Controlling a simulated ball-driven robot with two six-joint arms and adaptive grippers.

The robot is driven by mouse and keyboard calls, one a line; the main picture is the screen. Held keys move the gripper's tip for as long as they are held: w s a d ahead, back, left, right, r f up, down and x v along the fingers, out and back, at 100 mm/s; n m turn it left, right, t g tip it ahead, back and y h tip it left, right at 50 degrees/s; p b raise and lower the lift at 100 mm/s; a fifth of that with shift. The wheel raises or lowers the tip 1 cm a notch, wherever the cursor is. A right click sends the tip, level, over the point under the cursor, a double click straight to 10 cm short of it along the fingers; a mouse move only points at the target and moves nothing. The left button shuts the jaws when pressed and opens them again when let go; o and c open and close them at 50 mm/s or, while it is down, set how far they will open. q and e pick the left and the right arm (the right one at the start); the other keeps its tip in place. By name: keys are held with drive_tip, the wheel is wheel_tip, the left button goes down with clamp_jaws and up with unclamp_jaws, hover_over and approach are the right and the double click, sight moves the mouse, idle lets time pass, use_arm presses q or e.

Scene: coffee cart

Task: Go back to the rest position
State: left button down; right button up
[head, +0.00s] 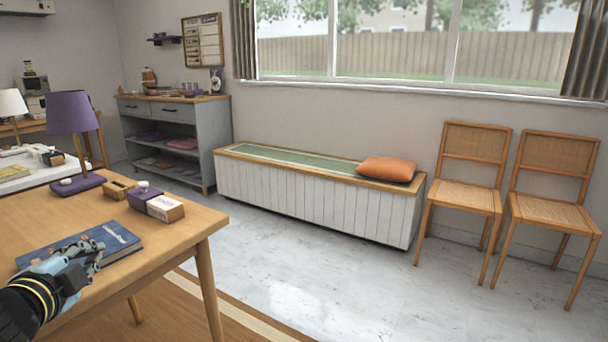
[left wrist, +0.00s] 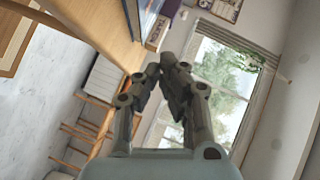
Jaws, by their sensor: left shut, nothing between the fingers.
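My left gripper (head: 84,262) comes in from the lower left in the head view, above the front part of the wooden table (head: 188,222). It is in front of a blue book (head: 112,245) lying on the table and partly covers it. I cannot tell how close it is to the book. In the left wrist view the same gripper (left wrist: 165,68) has its fingertips together with nothing between them. My right gripper is in neither view.
On the table are a purple lamp (head: 72,112), a small wooden box (head: 118,187) and a white-and-brown box (head: 165,208). Beyond are a grey cabinet (head: 212,135), a white bench (head: 310,200) with an orange cushion (head: 386,169), and two chairs (head: 466,196). The floor (head: 330,285) right of the table is clear.

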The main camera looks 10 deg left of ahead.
use_arm(q)
drive_tip(key=s+d+f+n+g+h, duration=0.2)
drive_tip(key=s+d+f+n+g, duration=0.35)
drive_tip(key=s, duration=0.75)
drive_tip(key=s+d+f+n+g+h, duration=0.2)
drive_tip(key=s+d+n+g, duration=0.3)
drive_tip(key=s+d, duration=0.55)
drive_tip(key=s+a+f+g, duration=0.1)
drive_tip(key=s+a+f, duration=0.15)
drive_tip(key=f, duration=1.15)
drive_tip(key=s+a+f+g, duration=0.15)
drive_tip(key=s+f, duration=0.25)
drive_tip(key=f, duration=0.9)
drive_tip(key=s+f+g, duration=0.1)
drive_tip(key=s+f, duration=1.2)
drive_tip(key=s, duration=0.4)
drive_tip(key=shift+s+a+f, duration=0.2)
drive_tip(key=shift+a+f, duration=0.1)
drive_tip(key=shift+f, duration=0.1)
